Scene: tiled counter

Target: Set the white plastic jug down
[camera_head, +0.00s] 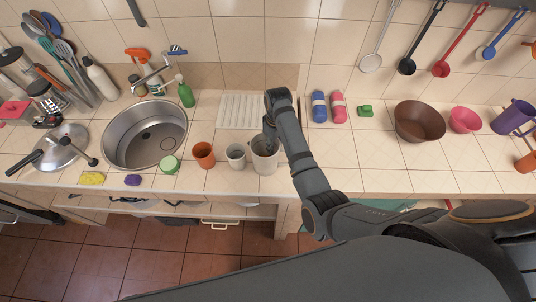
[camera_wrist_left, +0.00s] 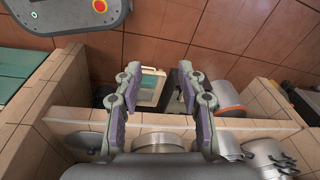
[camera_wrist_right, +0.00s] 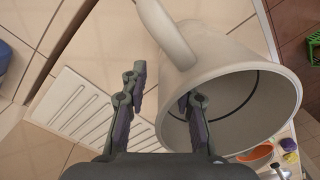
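The white plastic jug (camera_head: 262,164) stands upright on the counter near its front edge in the head view. In the right wrist view the jug (camera_wrist_right: 220,38) shows its wide open mouth and its handle. My right gripper (camera_head: 269,143) is at the jug's rim; in the right wrist view the gripper (camera_wrist_right: 163,85) has one finger outside the jug and one inside its mouth. The fingers are apart, with a visible gap between the outer finger and the wall. My left gripper (camera_wrist_left: 159,70) is open and empty, above the floor and cabinet area in the left wrist view.
A ribbed draining area (camera_head: 240,112) lies behind. The sink (camera_head: 118,140) is further left.

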